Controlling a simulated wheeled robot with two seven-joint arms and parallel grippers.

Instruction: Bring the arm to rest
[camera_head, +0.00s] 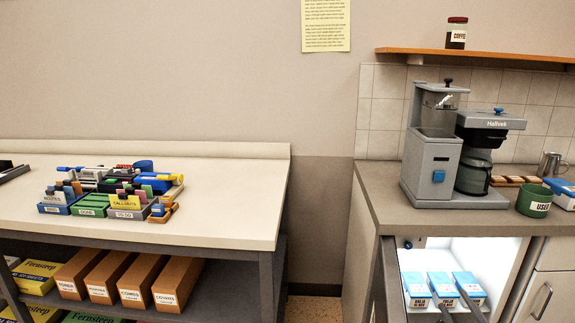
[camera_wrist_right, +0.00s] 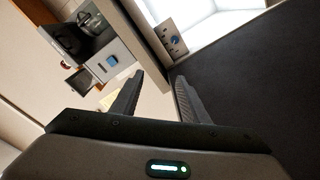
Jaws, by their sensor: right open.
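My right gripper (camera_head: 456,300) shows at the bottom right of the head view, in front of the lit open compartment (camera_head: 460,252) under the counter. Its two dark fingers are apart, and blue-and-white cartons (camera_head: 415,285) show behind them. In the right wrist view the gripper (camera_wrist_right: 157,92) is open, with nothing between the fingers. The bright compartment (camera_wrist_right: 205,18) lies beyond the fingertips, and a dark flat panel fills the right side. My left gripper is in neither view.
A grey coffee machine (camera_head: 434,150) and a green mug (camera_head: 535,201) stand on the right counter (camera_head: 385,200). The left table (camera_head: 235,215) holds small trays and stationery, with boxes (camera_head: 116,280) below. A gap separates table and counter. A shelf (camera_head: 480,57) hangs above.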

